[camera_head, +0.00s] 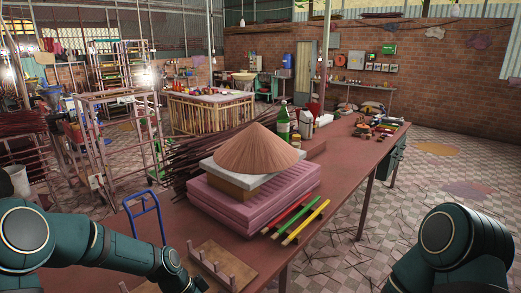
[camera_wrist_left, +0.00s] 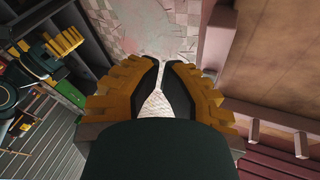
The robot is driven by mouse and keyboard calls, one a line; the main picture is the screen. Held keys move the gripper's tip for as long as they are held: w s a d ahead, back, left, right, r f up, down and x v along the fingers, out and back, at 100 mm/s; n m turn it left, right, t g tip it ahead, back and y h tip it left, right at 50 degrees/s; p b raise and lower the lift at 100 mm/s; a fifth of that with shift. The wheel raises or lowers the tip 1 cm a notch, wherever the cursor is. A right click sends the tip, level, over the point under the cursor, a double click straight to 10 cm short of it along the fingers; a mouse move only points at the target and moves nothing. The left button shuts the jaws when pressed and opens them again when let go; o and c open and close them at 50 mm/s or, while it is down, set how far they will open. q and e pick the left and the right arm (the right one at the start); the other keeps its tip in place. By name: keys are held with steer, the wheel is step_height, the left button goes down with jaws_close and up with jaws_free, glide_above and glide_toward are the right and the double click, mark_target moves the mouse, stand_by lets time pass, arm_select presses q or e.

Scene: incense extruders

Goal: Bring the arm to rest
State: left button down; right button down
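In the head view my left arm (camera_head: 90,243) comes in from the lower left, its forearm low beside the near end of the table. Its gripper is not clearly visible there. In the left wrist view my left gripper (camera_wrist_left: 166,66) has its two yellow fingers with black pads drawn together at the tips, a thin gap between them. It holds nothing, and floor shows through the gap. My right arm (camera_head: 450,245) shows only as a dark green link at the lower right; its gripper is out of view.
The long red-brown table (camera_head: 345,165) carries a pink stack (camera_head: 250,205) topped by a cone of incense sticks (camera_head: 255,148), coloured sticks (camera_head: 305,222) and a pegged wooden board (camera_head: 222,265). A blue frame (camera_head: 146,215) stands at its left. Tiled floor (camera_head: 335,250) is open at right.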

arm_select(q)
steer(key=s+d+f+n+t+y+b, duration=0.1)
steer(key=s+d+f+n+t+b, duration=0.2)
steer(key=s+f+n, duration=1)
steer(key=shift+s+d+f+y, duration=0.3)
steer(key=shift+s+d+f, duration=0.3)
steer(key=shift+f, duration=0.3)
